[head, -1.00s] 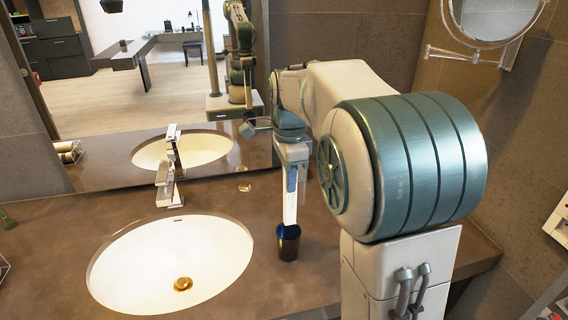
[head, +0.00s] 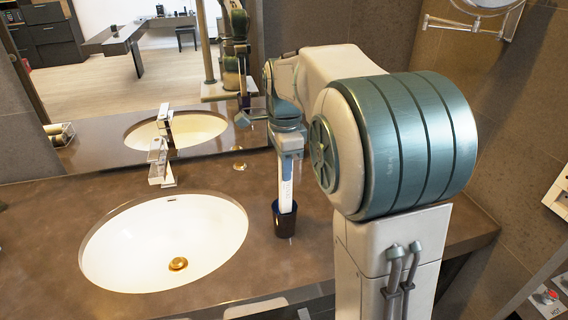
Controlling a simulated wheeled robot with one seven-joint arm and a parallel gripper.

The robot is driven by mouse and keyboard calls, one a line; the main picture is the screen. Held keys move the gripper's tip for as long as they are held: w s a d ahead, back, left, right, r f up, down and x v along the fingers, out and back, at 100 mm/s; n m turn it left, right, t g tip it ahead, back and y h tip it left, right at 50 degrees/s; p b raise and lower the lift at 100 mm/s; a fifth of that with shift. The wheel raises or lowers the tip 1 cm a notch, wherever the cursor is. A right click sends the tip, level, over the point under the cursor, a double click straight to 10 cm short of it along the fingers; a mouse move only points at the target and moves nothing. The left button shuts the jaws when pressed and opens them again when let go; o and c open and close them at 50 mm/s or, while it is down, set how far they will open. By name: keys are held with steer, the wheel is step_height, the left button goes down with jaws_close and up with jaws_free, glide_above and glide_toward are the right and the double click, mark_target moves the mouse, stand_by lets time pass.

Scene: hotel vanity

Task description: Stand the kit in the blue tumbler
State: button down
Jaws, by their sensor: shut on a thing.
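The blue tumbler (head: 284,221) stands upright on the brown counter to the right of the sink. The kit (head: 286,187) is a slim, pale upright piece with a blue part near its top. Its lower end is at the tumbler's mouth and appears to be inside it; how deep it goes is hidden by the tumbler's wall. My gripper (head: 287,150) is right above the tumbler, pointing down, shut on the kit's upper part. The fingertips are small and hard to make out here.
A white oval sink (head: 130,245) with a chrome faucet (head: 161,160) lies to the left. A mirror covers the back wall behind the counter. The counter (head: 240,285) is bare around the tumbler. A round mirror on a bracket is at upper right.

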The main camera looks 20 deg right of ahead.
mark_target(285, 185)
steer(key=shift+f+b, duration=1.75)
steer(key=shift+f, duration=1.15)
steer(key=c, duration=1.2)
jaws_free()
steer(key=shift+c, duration=0.2)
step_height(285, 185, up, 14)
steer(key=shift+f+p, duration=0.1)
steer(key=shift+p, duration=0.5)
steer(key=s+f+n+t, duration=0.2)
steer(key=s+f+n, duration=1.3)
steer(key=s, duration=0.5)
steer(key=shift+f+n+t, duration=0.3)
steer(key=shift+n+t, duration=0.1)
steer(key=shift+n, duration=0.5)
